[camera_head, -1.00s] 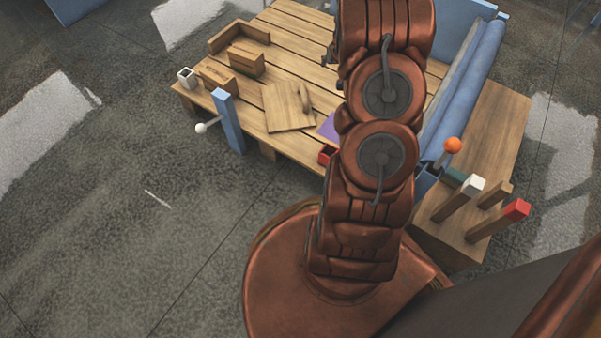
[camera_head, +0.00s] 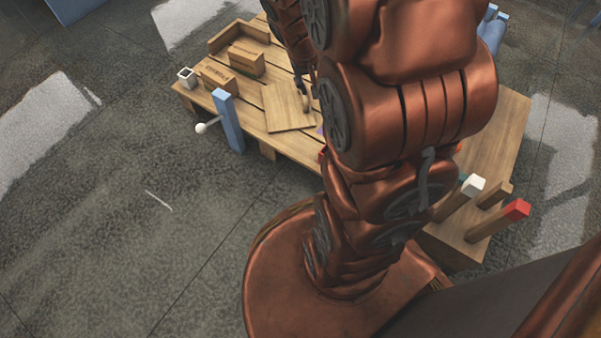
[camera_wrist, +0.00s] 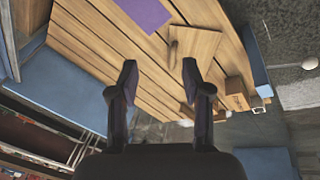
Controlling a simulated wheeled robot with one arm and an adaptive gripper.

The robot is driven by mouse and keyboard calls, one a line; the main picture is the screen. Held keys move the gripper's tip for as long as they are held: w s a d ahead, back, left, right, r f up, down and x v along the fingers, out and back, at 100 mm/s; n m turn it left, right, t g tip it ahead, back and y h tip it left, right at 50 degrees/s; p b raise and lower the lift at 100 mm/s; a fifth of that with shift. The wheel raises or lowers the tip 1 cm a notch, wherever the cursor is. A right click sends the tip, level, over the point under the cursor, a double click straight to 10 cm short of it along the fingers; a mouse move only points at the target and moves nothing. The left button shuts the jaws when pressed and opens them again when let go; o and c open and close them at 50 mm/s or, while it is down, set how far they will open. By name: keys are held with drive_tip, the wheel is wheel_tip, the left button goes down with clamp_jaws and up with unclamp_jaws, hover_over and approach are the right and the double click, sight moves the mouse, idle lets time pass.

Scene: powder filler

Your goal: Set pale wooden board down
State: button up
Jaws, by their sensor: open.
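The pale wooden board (camera_head: 286,110) lies flat on the slatted wooden table near its front edge, with a raised handle-like piece on its right side. In the wrist view the board (camera_wrist: 199,46) lies beyond my right finger, which seems to overlap part of it in the picture. My gripper (camera_wrist: 160,72) is open, with its two dark fingers spread and nothing between them. In the head view my gripper (camera_head: 304,86) is small and partly hidden by my arm, and appears close above the board's right side; the exact gap cannot be told.
Wooden boxes (camera_head: 246,62) and a white cup (camera_head: 187,75) stand on the table's left. A purple sheet (camera_wrist: 145,11) lies beside the board. Red- (camera_head: 516,209) and white-tipped (camera_head: 473,185) bars stand right.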

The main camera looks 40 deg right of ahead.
drive_tip(key=s+a+r+n+g+y, duration=0.1)
drive_tip(key=s+a+r+n+g, duration=0.1)
drive_tip(key=s+a, duration=0.8)
drive_tip(key=s+a+r+n+g+y, duration=0.2)
drive_tip(key=s+a+r, duration=0.1)
drive_tip(key=s+a, duration=0.6)
drive_tip(key=shift+s+a+r+n, duration=0.3)
drive_tip(key=shift+s+a, duration=0.1)
drive_tip(key=shift+s, duration=0.6)
